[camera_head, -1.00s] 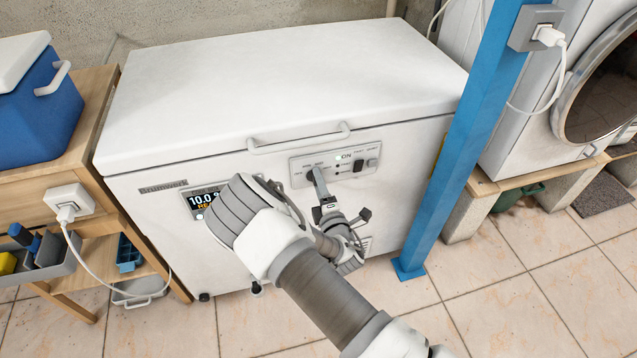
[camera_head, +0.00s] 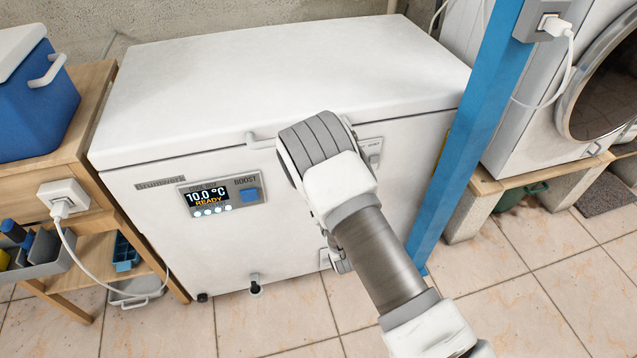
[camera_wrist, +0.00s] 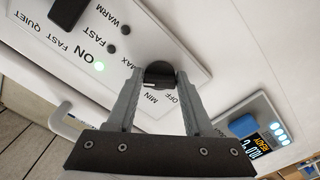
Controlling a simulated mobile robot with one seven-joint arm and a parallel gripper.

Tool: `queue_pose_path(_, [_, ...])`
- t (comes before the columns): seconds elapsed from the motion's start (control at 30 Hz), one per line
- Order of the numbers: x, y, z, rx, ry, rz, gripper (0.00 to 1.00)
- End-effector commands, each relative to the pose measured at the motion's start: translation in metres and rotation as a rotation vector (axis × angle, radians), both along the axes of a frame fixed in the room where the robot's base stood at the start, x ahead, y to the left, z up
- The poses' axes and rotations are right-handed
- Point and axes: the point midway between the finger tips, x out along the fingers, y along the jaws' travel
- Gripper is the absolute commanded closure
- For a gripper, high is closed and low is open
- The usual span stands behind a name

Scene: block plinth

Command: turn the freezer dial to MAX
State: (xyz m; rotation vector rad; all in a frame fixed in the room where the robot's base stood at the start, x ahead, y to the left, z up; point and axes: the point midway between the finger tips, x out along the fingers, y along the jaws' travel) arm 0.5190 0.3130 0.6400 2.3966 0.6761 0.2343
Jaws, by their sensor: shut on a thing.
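The white chest freezer (camera_head: 225,270) stands against the wall in the head view. Its dark dial (camera_wrist: 158,74) shows in the wrist view on the grey control panel (camera_wrist: 60,70), with MAX, MIN and OFF printed around it. My gripper (camera_wrist: 160,78) is shut on the dial, one finger on each side. The dial's pointer cannot be read clearly between the fingers. The green lamp beside ON is lit. In the head view my arm hides the dial and the gripper.
The freezer display (camera_head: 208,197) reads 10.0 °C READY, with a blue BOOST button (camera_head: 249,195) beside it. A blue post (camera_head: 470,140) stands close to the right of my arm. A wooden bench (camera_head: 95,150) with a blue cooler (camera_head: 38,105) is at left.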

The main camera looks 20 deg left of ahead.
Motion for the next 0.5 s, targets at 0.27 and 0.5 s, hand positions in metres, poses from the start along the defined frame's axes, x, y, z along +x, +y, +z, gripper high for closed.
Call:
queue_pose_path(0.27, [-0.0009, 0.0007, -0.0017, 0.153, 0.094, 0.000, 1.00])
queue_pose_path(0.5, [-0.0017, 0.0012, -0.0018, 0.219, 0.137, 0.002, 1.00])
